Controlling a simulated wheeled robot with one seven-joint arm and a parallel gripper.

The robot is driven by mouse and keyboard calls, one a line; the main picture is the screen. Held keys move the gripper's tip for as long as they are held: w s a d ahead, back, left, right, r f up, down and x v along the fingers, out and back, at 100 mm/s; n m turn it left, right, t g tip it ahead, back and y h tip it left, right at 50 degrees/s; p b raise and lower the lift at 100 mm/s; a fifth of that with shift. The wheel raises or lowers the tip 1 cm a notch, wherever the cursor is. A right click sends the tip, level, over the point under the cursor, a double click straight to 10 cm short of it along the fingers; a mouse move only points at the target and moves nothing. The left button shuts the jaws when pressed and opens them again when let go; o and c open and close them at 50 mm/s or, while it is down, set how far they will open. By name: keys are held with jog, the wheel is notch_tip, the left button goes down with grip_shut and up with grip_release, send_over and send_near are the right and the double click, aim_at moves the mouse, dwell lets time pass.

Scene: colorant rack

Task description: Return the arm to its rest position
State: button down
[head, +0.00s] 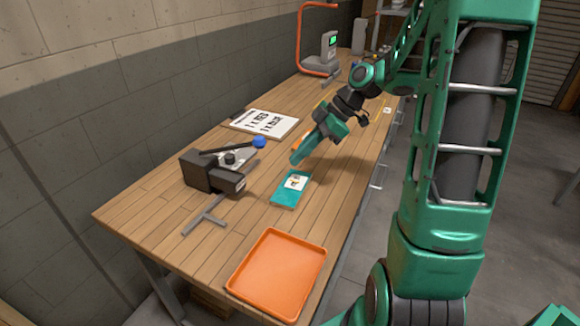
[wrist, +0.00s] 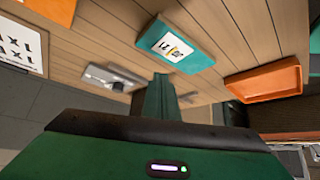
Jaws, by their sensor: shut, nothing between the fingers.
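My gripper (head: 298,157) is shut and empty. It hangs at the end of my green arm, above the wooden bench, pointing down and to the left. In the wrist view its green finger (wrist: 160,98) shows at the middle, with nothing held. A teal packet or tray (head: 291,190) with a white label lies on the bench just below the gripper in the head view. It also shows in the wrist view (wrist: 196,55). Whether the fingertips are apart from everything is hard to judge, but they appear clear of the packet.
An orange tray (head: 250,287) lies near the bench's front end. A dark lever device (head: 205,172) with a blue knob stands left of the packet. A white printed board (head: 266,123) lies behind it. A grey device with a green screen (head: 327,48) stands farther back.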

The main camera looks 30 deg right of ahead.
jog(key=shift+v, duration=1.25)
jog(key=s+d+m+g+h, duration=0.1)
jog(key=s+d+m+h, duration=0.1)
jog(key=s+m, duration=0.8)
jog(key=s+d+m+g+h, duration=0.1)
jog(key=s+d+m+h, duration=0.2)
jog(key=s+m, duration=0.7)
jog(key=s+h, duration=0.2)
jog(key=s, duration=0.5)
jog(key=shift+d+f+m+g, duration=0.2)
jog(key=shift+f+m+g, duration=0.05)
jog(key=shift+m+g, duration=0.05)
jog(key=shift+w+f, duration=0.25)
jog(key=shift+w, duration=0.35)
jog(key=c, duration=2.4)
grip_release()
jog(key=shift+c, duration=0.2)
